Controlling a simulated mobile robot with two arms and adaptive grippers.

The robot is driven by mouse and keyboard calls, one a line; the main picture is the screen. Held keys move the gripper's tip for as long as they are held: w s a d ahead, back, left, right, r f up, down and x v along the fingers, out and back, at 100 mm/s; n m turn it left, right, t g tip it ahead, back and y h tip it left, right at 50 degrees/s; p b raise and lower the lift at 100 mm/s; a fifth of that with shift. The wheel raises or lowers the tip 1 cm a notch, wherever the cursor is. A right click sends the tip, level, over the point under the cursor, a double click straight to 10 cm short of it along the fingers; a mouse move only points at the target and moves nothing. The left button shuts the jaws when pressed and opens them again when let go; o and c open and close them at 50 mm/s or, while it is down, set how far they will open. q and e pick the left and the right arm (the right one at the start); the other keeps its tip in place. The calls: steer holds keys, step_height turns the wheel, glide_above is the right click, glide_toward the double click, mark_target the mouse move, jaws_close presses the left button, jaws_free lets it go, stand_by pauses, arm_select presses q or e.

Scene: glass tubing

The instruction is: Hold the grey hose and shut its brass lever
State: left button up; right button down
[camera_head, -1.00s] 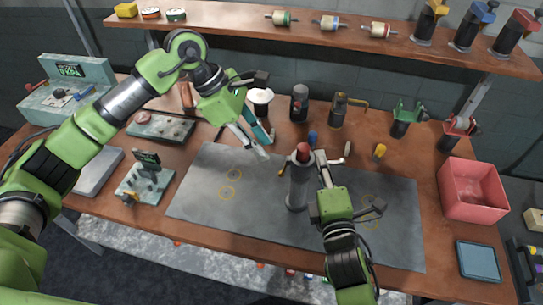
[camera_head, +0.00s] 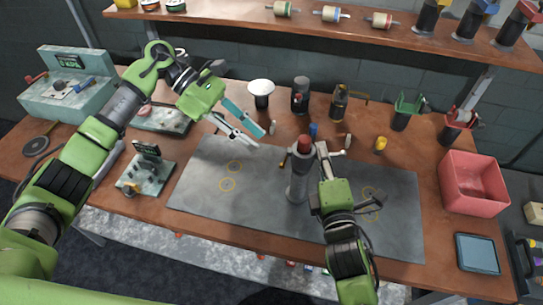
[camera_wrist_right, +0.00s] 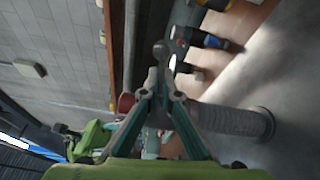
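The grey hose (camera_head: 298,182), a ribbed upright cylinder with a dark red top, stands on the grey mat in the head view. The right wrist view shows it lying crosswise behind my fingers (camera_wrist_right: 235,120). A small bar (camera_head: 337,154) sticks out to the right near its top; I cannot tell if it is brass. My right gripper (camera_head: 328,158) is right beside the hose top. In the wrist view its fingers converge around a knobbed bar (camera_wrist_right: 160,50); whether they grip it is unclear. My left gripper (camera_head: 259,138) is open and empty, up and left of the hose.
Behind the hose stand a black canister (camera_head: 300,97), an amber jar (camera_head: 338,103) and a white-topped holder (camera_head: 261,92). A pink bin (camera_head: 472,187) and a blue tray (camera_head: 478,254) are at right. The mat's left part (camera_head: 215,195) is clear.

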mark_target(283, 163)
arm_select(q)
steer(key=a+f+n+t+h, duration=0.1)
steer(key=a+f+t+h, duration=0.1)
steer(key=a+f+h, duration=0.5)
steer(key=shift+h, duration=0.6)
steer(key=d, duration=0.4)
steer(key=d+f, duration=0.1)
steer(key=d, duration=0.3)
steer(key=s+d, duration=0.1)
steer(key=d, duration=0.3)
steer(key=shift+d+f, duration=0.2)
steer(key=shift+d, duration=0.1)
jaws_close()
